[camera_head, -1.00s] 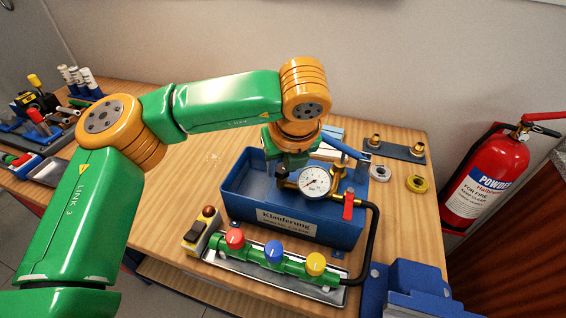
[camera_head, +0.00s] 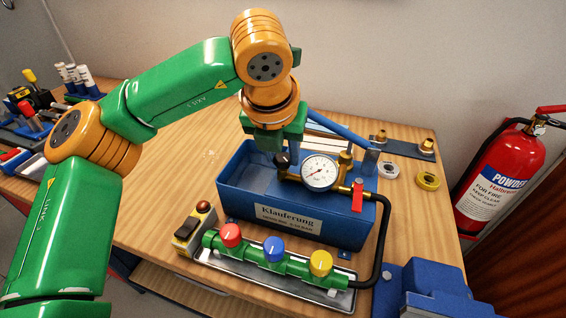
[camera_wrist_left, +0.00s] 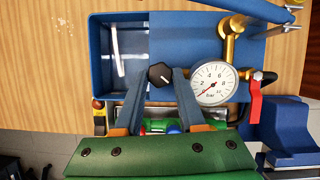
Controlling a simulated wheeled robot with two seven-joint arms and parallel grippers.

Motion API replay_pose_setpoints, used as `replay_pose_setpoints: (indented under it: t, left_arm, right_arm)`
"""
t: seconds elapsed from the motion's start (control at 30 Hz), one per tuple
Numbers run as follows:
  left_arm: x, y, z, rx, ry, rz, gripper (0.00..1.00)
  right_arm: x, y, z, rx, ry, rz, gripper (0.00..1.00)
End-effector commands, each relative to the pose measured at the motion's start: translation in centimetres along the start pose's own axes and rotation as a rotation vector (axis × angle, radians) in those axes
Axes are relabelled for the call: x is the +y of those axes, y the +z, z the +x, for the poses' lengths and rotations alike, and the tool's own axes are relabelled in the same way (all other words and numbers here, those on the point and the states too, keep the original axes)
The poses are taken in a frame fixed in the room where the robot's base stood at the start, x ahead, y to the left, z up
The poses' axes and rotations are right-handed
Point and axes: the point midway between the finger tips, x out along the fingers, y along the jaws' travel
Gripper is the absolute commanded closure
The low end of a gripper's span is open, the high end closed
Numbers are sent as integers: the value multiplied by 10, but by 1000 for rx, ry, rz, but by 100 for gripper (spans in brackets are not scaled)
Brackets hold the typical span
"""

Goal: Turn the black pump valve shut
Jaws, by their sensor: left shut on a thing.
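The black pump valve (camera_head: 282,160) is a small dark knob left of the white pressure gauge (camera_head: 320,172) on the blue test pump (camera_head: 334,228). My left gripper (camera_head: 276,150) comes down over it from above. In the left wrist view the black knob (camera_wrist_left: 160,74) sits between the two fingertips, and the left gripper (camera_wrist_left: 160,78) is shut on it. A white line shows on the knob's top. My right gripper is not in view.
A green manifold (camera_head: 290,267) with red, blue and yellow knobs lies in front of the pump. A black hose (camera_head: 383,235) curves around its right side. A blue pump handle (camera_head: 335,127) slants behind. A fire extinguisher (camera_head: 500,172) stands right. Bare wood shows left of the pump.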

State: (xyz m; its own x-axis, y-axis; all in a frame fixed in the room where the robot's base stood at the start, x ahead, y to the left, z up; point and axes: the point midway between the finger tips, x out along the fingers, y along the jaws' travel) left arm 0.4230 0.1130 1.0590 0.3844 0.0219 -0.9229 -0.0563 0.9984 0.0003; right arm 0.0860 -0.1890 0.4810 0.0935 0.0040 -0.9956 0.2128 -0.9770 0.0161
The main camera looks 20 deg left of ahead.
Motion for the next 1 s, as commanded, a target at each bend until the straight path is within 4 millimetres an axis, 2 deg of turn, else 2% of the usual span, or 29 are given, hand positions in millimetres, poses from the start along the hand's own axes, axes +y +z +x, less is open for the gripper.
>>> replay_pose_setpoints:
  t: [0.1, 0.33, 0.7, 1.0]
  left_arm:
    - [1, 0, 2, -2, -44, 97, 100]
    - [3, 1, 0, 0, -127, 298, 100]
    - [5, 3, -1, 1, -250, 594, 100]
    - [6, 3, 0, 2, -314, 754, 100]
  right_arm:
    - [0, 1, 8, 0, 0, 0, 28]
    - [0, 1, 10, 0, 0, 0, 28]
    - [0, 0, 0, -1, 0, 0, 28]
    - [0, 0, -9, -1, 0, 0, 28]
